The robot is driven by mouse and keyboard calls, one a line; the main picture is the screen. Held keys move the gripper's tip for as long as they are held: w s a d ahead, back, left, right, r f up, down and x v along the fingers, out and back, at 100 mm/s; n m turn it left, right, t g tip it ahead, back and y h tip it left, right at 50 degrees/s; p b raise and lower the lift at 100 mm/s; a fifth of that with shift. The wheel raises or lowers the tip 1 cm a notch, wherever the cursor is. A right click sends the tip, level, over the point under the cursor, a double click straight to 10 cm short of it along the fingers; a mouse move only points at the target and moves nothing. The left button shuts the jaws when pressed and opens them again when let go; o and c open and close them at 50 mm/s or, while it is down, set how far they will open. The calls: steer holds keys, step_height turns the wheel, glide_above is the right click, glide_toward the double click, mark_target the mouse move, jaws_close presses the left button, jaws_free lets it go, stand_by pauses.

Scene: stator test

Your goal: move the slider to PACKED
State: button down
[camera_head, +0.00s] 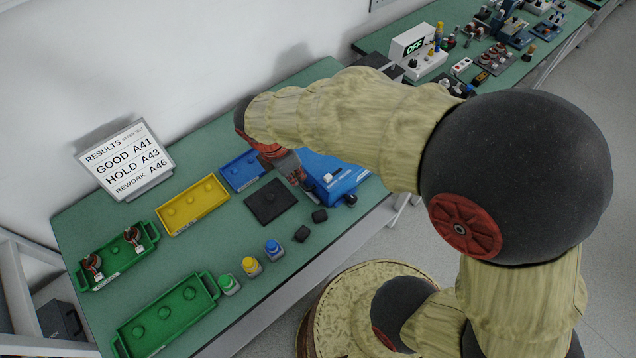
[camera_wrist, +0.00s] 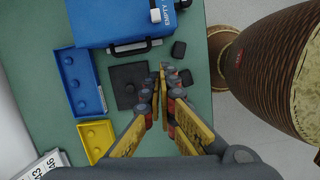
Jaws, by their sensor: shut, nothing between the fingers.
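A blue case (camera_wrist: 115,18) lies at the top of the wrist view, and it also shows beside my gripper in the head view (camera_head: 341,185). A white block (camera_wrist: 155,16), which looks like the slider's knob, sits on it close to a label reading EMPTY (camera_wrist: 183,4). The word PACKED is not readable in either view. A dark handle (camera_wrist: 133,48) is on the case's near edge. My gripper (camera_wrist: 161,72) is shut and empty, above the right edge of a black square pad, apart from the white block. In the head view my gripper (camera_head: 295,172) partly hides the case.
The black pad (camera_head: 270,201) lies beside small black blocks (camera_head: 320,215). Blue (camera_head: 241,172), yellow (camera_head: 193,205) and green trays (camera_head: 166,317) stand to the left, with coloured knobs (camera_head: 250,266) along the front edge. A results sign (camera_head: 126,160) stands at the back.

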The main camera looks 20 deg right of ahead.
mark_target(328, 178)
steer(key=shift+n, duration=0.8)
steer(key=shift+f, duration=0.1)
steer(key=w+d+f+b, duration=0.2)
steer(key=d+f, duration=0.4)
steer(key=f, duration=0.3)
steer(key=shift+f+b, duration=0.25)
steer(key=shift+b, duration=0.1)
steer(key=shift+d, duration=0.15)
